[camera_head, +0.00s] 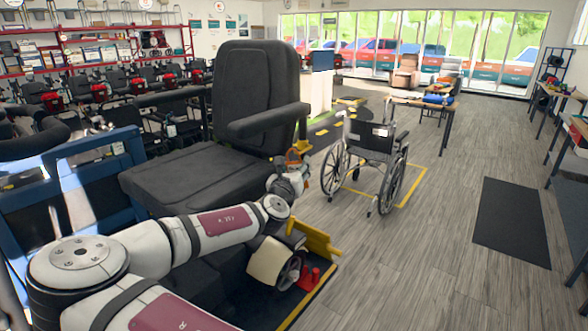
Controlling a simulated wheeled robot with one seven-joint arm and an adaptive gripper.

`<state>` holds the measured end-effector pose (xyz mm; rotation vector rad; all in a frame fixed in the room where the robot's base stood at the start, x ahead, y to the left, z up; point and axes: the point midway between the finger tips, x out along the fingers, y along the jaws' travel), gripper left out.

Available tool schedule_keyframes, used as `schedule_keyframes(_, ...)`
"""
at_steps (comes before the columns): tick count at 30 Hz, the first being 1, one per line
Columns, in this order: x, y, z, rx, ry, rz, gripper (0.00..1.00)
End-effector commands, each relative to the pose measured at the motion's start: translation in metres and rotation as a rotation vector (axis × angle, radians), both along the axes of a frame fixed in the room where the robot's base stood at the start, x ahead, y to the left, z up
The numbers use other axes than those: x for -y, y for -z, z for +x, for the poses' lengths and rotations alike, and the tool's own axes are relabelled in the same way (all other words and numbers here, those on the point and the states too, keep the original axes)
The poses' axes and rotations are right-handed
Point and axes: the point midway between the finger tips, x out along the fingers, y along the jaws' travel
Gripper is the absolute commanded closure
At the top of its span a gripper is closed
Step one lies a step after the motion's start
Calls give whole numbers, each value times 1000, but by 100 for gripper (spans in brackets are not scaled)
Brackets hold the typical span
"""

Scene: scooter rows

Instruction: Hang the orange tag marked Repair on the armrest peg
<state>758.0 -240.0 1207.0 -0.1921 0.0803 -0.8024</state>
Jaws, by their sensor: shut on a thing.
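A black scooter seat (205,185) fills the left middle of the view, with a padded armrest (268,120) on its right side. A yellow post (303,128) shows at the armrest's front end; I cannot make out the peg itself. My gripper (296,164) is just below the armrest, beside the seat's right edge. It is shut on a small orange thing, seemingly the orange tag (293,155). Its marking is too small to read. My wrist hides part of the fingers, and I cannot tell whether the tag touches the armrest.
A wheelchair (370,148) stands to the right on a yellow floor outline. A dark mat (511,222) lies on the wooden floor further right. A yellow scooter part (315,238) is below my wrist. Red shelving (95,50) and scooter rows stand behind left.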

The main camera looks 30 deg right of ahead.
Motion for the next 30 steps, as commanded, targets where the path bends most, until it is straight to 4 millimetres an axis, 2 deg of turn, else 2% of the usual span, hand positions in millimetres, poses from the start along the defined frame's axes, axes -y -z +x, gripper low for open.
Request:
schedule_keyframes(18,13,0,5,0,0,0,74)
schedule_keyframes(30,14,0,5,0,0,0,74)
